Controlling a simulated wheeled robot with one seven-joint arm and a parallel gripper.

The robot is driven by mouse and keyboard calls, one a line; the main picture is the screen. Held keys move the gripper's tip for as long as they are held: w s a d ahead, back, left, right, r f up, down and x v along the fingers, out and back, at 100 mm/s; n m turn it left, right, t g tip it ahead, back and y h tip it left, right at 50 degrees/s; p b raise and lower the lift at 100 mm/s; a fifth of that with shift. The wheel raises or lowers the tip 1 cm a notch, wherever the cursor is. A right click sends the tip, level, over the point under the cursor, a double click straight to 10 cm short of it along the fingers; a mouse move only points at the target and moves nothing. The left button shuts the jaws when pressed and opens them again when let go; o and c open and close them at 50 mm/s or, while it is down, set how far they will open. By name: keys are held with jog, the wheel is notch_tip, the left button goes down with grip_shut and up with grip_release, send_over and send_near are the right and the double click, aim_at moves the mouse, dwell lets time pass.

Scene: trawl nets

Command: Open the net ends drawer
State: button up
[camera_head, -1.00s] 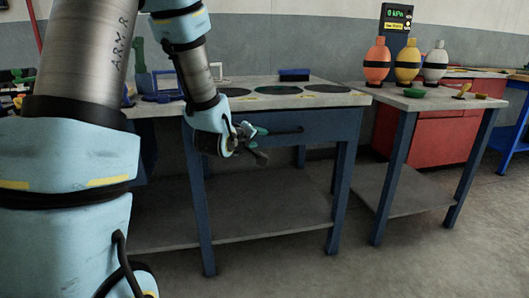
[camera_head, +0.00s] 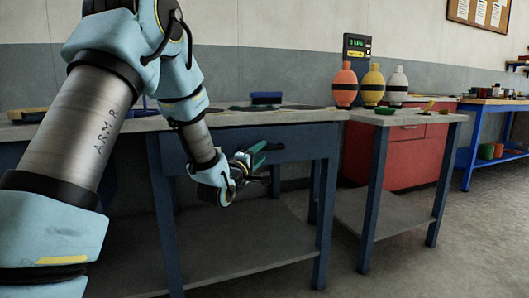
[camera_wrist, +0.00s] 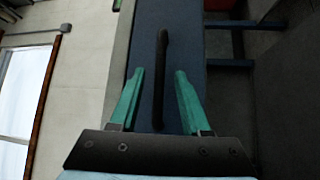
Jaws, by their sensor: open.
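The net ends drawer (camera_head: 225,139) is the dark blue front under the grey tabletop. It looks shut, and I cannot make out a label on it. Its dark bar handle (camera_wrist: 161,65) shows in the wrist view, running lengthwise between my two green fingers. My gripper (camera_wrist: 156,85) is open, with one finger on each side of the handle in the picture. I cannot tell whether the fingers reach past the bar or touch it. In the head view my gripper (camera_head: 256,158) is in front of the drawer and hides part of the handle.
The floor at the right is clear.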

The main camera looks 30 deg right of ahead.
aim_at(264, 150)
jog(key=shift+x, duration=1.9)
jog(key=shift+c, duration=0.4)
grip_shut()
